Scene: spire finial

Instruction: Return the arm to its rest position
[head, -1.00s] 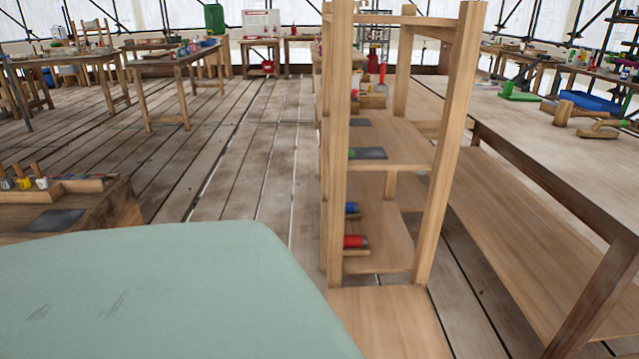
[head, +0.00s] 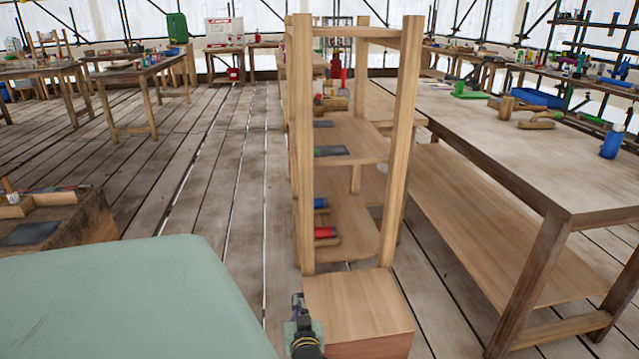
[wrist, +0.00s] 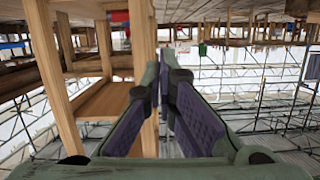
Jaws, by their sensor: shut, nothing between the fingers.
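My gripper (head: 298,303) shows at the bottom middle of the head view, just left of the wooden block at the shelf's foot. In the wrist view my gripper (wrist: 167,88) has its two dark-padded fingers brought together at the tips, with nothing between them. The wooden shelf unit (head: 306,150) stands upright ahead of it, and its posts also fill the left of the wrist view (wrist: 142,60). My gripper looks apart from the shelf, though the exact gap is hard to tell. My own pale green body covers the lower left of the head view.
A red cylinder (head: 325,232) and a blue one (head: 320,203) lie on the shelf's lower levels. A long workbench (head: 500,130) runs along the right with a blue bottle (head: 612,142). A low bench (head: 85,225) stands at left. Plank floor (head: 190,180) between is clear.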

